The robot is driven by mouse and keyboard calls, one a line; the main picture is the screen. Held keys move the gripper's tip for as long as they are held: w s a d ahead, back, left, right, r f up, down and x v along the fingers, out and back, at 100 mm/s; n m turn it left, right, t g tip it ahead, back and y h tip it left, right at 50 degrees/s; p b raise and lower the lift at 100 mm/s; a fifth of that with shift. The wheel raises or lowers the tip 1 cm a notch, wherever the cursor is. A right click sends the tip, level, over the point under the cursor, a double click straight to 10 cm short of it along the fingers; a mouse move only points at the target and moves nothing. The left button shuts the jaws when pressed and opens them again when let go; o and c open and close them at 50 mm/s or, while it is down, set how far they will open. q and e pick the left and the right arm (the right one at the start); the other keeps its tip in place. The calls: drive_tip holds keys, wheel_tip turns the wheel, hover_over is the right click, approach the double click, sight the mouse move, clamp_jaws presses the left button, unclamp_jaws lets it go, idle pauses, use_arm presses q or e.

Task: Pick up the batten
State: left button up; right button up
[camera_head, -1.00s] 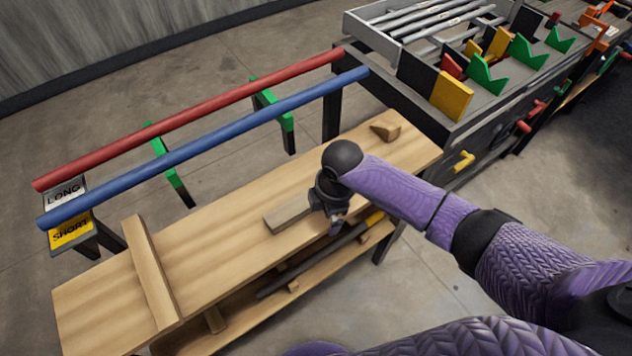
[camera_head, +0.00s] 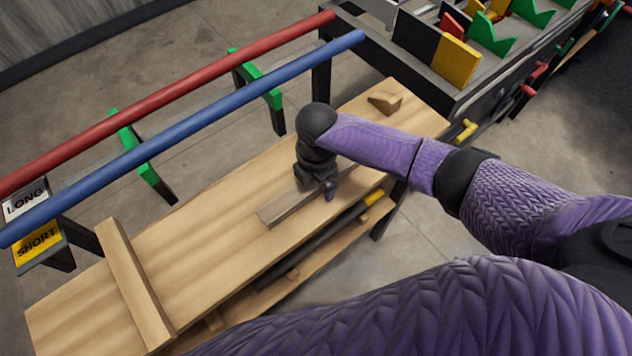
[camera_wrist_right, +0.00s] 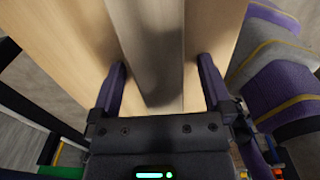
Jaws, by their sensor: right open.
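A short wooden batten (camera_head: 283,207) lies flat on the wooden bench top (camera_head: 215,235), near its front edge. My right gripper (camera_head: 325,187) is over the batten's right-hand part and hides some of it. In the right wrist view the batten (camera_wrist_right: 150,45) runs between the two purple fingers of the open right gripper (camera_wrist_right: 162,75), with a gap on each side. A second wooden strip (camera_head: 135,285) lies across the left part of the bench. My left gripper is not in view.
A small wooden wedge (camera_head: 385,102) sits at the bench's far right end. Red (camera_head: 170,95) and blue (camera_head: 190,135) bars run behind the bench. A lower shelf holds a dark rod (camera_head: 310,248). A station with a yellow block (camera_head: 457,65) stands beyond at upper right.

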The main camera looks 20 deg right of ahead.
clamp_jaws()
idle(0.4)
